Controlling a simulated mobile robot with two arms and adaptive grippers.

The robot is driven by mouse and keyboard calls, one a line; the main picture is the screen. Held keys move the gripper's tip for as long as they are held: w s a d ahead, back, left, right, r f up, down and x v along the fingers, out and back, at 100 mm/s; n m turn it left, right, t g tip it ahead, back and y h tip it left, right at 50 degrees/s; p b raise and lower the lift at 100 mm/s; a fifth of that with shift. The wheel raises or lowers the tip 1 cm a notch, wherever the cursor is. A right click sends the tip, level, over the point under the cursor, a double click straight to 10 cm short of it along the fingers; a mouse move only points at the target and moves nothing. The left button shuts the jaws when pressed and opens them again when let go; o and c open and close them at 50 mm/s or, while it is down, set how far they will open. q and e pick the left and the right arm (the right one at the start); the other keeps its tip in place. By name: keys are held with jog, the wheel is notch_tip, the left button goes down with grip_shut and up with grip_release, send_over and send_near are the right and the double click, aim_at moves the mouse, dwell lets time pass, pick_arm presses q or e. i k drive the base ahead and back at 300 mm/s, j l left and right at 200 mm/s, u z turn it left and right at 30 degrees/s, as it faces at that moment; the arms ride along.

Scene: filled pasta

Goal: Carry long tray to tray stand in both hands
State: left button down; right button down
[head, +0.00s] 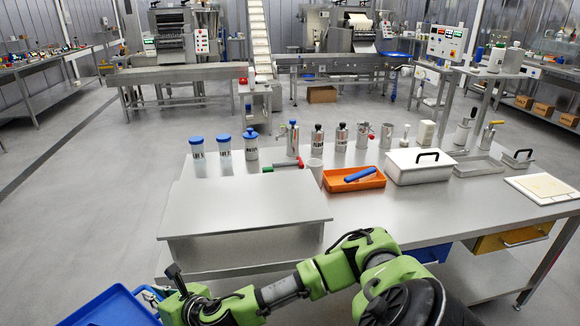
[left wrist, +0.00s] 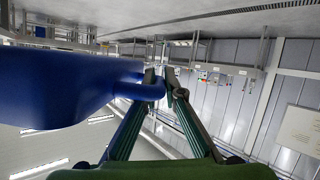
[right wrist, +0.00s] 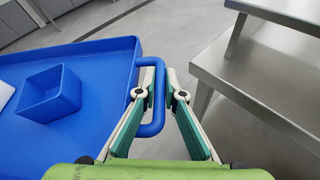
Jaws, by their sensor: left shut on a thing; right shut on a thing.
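The long blue tray (head: 108,308) is at the bottom left of the head view, only partly visible. In the right wrist view the tray (right wrist: 95,135) holds a small blue open box (right wrist: 48,95). My right gripper (right wrist: 160,95) is shut on the tray's right end handle, which stands between its fingers. In the left wrist view the tray (left wrist: 65,85) fills the left side, and my left gripper (left wrist: 165,85) is shut on its other handle. My left gripper is outside the head view. I cannot tell which thing is the tray stand.
A steel table (head: 400,215) with a raised steel shelf (head: 245,203) stands right of the tray. Several jars, an orange tray (head: 353,180) and a white lidded box (head: 418,168) are on the table. Open grey floor (head: 90,190) lies left of it.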

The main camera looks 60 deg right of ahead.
aim_at(245, 198)
jog(key=z, duration=1.1)
